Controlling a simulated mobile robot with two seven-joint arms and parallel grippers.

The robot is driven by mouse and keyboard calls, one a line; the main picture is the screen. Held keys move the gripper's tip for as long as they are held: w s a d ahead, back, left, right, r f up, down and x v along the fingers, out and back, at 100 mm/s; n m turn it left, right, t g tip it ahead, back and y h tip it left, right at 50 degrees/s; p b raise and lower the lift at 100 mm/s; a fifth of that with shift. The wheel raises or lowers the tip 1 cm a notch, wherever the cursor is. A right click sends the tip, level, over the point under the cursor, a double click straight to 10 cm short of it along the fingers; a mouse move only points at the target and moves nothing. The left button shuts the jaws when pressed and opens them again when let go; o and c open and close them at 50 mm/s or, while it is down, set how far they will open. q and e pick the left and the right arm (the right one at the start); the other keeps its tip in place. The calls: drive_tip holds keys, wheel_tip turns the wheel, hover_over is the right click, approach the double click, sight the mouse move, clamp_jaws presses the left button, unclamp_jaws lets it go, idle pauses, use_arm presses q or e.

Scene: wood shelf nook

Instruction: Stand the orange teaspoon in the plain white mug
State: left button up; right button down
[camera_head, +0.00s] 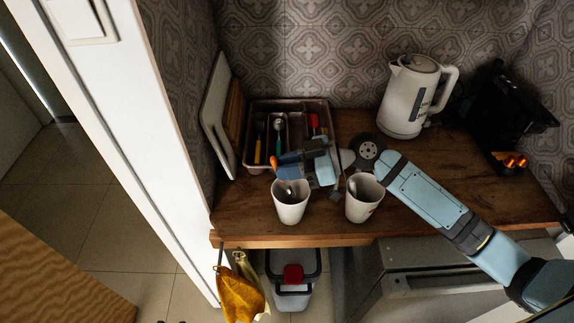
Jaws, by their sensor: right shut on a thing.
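The plain white mug (290,208) stands upright near the counter's front edge. The orange teaspoon (274,162) shows its orange handle end at the mug's back left rim, with a metal part seen inside the mug opening. My right gripper (281,159) reaches in from the right, just above and behind this mug, and is shut on the teaspoon's handle. The fingers hide part of the handle, and I cannot tell whether the spoon touches the mug's bottom. My left gripper is not in view.
A second white mug (361,207) with a small reddish mark stands to the right, below my wrist. A cutlery tray (318,104) with several utensils lies behind. A white kettle (408,100) and a black machine (500,112) stand at the back right. Boards (216,112) lean at left.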

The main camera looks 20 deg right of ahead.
drive_tip(key=c, duration=1)
unclamp_jaws()
wheel_tip(320, 180, up, 20)
drive_tip(key=shift+b, duration=0.35)
